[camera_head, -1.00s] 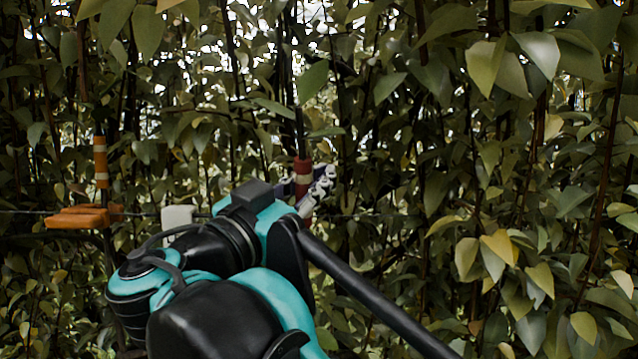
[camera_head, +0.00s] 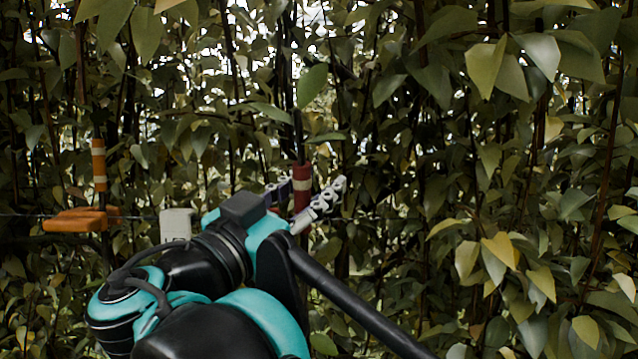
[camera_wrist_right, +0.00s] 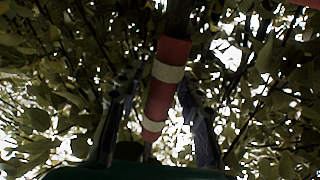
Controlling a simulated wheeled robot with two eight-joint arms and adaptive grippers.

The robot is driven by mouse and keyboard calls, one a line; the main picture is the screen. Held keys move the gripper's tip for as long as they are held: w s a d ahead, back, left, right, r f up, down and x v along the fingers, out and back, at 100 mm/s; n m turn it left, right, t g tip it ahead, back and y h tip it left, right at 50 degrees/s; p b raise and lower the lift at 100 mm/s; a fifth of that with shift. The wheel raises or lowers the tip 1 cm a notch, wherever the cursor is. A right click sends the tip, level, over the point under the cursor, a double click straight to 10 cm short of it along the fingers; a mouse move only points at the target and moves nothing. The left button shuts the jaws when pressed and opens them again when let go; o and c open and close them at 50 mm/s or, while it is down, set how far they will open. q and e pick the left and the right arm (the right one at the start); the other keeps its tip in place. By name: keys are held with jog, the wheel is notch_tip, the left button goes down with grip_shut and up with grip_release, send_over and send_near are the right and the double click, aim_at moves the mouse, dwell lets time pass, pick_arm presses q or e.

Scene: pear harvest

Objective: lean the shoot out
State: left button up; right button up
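The shoot (camera_head: 302,180) is a thin dark stem with a red sleeve and pale bands, standing about upright in the middle of the head view. Its banded sleeve (camera_wrist_right: 166,90) also shows large in the right wrist view, slightly tilted. My right gripper (camera_head: 304,198) is at the sleeve, with one finger on each side of it. In the right wrist view its fingers (camera_wrist_right: 160,112) are spread, with gaps visible beside the sleeve. I cannot tell whether either finger touches it. The shoot's lower part is hidden behind my right arm. My left gripper is not in view.
A second stem with an orange and white sleeve (camera_head: 99,165) stands at the left. An orange block (camera_head: 75,221) and a pale box (camera_head: 176,224) sit near a thin horizontal wire. Dense leaves and stems fill the background and right side.

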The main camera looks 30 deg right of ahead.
jog(key=v, duration=1.1)
